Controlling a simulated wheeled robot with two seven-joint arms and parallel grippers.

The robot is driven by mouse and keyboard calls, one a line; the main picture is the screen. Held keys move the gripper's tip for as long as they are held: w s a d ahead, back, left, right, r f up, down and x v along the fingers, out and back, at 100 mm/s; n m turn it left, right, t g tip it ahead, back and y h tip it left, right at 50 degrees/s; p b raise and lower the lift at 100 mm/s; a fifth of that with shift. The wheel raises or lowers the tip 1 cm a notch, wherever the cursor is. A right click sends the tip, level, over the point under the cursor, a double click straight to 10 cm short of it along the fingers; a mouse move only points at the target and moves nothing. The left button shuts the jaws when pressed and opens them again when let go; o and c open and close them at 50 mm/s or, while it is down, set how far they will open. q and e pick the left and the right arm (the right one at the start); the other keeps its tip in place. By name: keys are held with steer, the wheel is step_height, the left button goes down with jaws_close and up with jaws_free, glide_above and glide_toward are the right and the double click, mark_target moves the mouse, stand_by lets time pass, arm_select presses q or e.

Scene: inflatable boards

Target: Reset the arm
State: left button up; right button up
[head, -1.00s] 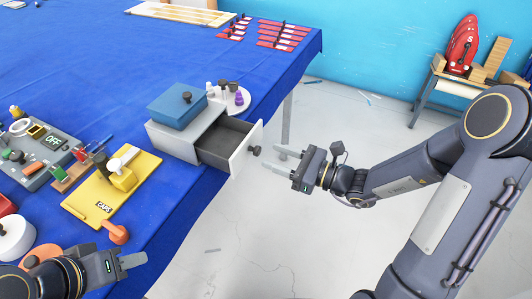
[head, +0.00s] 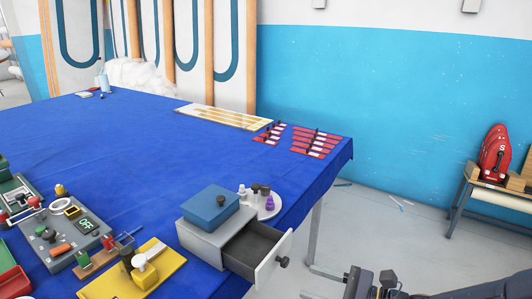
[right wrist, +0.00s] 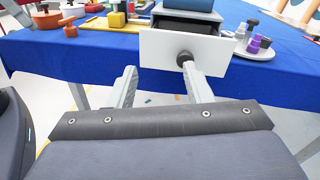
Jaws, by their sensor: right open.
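My right gripper (head: 309,282) is at the bottom of the head view, to the right of and below the open drawer (head: 272,262). In the right wrist view its two fingers (right wrist: 158,72) are spread apart with nothing between them. The drawer front (right wrist: 215,50) is white with a dark round knob (right wrist: 184,58), which appears just beyond the right-hand fingertip. Whether they touch cannot be told. The drawer belongs to a grey box (head: 205,238) with a blue block (head: 209,206) on top. My left gripper is out of view.
The blue table (head: 130,150) holds a yellow board (head: 163,277), a grey device (head: 75,240), a plate of small bottles (head: 270,208) and red-handled items (head: 315,143). A bench with a red object (head: 494,155) stands at right. Floor right of the table is open.

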steer(key=s+a+r+n+g+h, duration=0.1)
steer(key=s+a+r+n+g, duration=0.15)
steer(key=s+n+g, duration=0.4)
steer(key=s+d+n+t+h+p, duration=0.1)
steer(key=s+d+n+t+h, duration=0.3)
steer(key=s+d+n+h, duration=0.6)
steer(key=n, duration=0.4)
steer(key=shift+s+p, duration=0.2)
steer(key=shift+p, duration=0.15)
